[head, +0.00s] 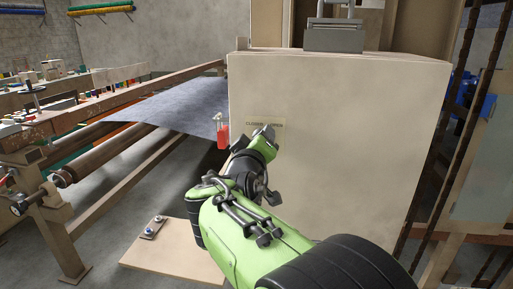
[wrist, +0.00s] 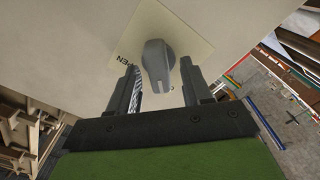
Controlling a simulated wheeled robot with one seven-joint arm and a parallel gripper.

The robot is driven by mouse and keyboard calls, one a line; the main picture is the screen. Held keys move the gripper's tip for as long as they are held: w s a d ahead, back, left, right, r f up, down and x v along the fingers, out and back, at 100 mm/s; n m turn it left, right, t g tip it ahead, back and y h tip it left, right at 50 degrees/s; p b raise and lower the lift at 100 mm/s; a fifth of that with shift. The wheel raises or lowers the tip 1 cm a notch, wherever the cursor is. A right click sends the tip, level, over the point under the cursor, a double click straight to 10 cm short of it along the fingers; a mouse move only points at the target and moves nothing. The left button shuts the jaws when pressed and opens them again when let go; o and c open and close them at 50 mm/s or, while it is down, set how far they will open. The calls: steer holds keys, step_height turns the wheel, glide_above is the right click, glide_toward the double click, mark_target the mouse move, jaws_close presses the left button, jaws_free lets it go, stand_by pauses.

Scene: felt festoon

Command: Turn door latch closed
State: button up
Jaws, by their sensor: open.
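The door latch is a grey turn knob (wrist: 156,66) on a cream label plate (wrist: 182,27) in the wrist view. Its long axis runs nearly up and down there, with a notched lower end. Letters ending in "EN" show left of it; other lettering is partly hidden. My gripper (wrist: 158,68) is open, one finger on each side of the knob, with visible gaps. In the head view my gripper (head: 265,135) is at the plate (head: 270,122) on the cream cabinet door (head: 340,130) and hides the knob.
A wooden frame with grey felt (head: 180,100) stands left. A grey box (head: 333,37) sits on the cabinet top. A board (head: 170,250) lies on the floor below.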

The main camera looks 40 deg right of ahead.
steer(key=b+v, duration=0.2)
steer(key=v, duration=1.3)
steer(key=shift+a+f, duration=0.1)
steer(key=s+a+f+g+y, duration=0.1)
steer(key=s+a+f+y, duration=0.2)
steer(key=f, duration=0.3)
steer(key=s+a+f+n+g+y+p, duration=0.1)
steer(key=s+a+f+g+y, duration=0.1)
steer(key=s+a+f+y, duration=0.2)
steer(key=s+a+f+g+y+p, duration=0.1)
steer(key=s+a+f+g+y, duration=0.1)
steer(key=s+a+f+y, duration=0.2)
step_height(320, 180, down, 5)
steer(key=a+y, duration=0.2)
steer(key=y, duration=0.1)
steer(key=shift+r, duration=0.1)
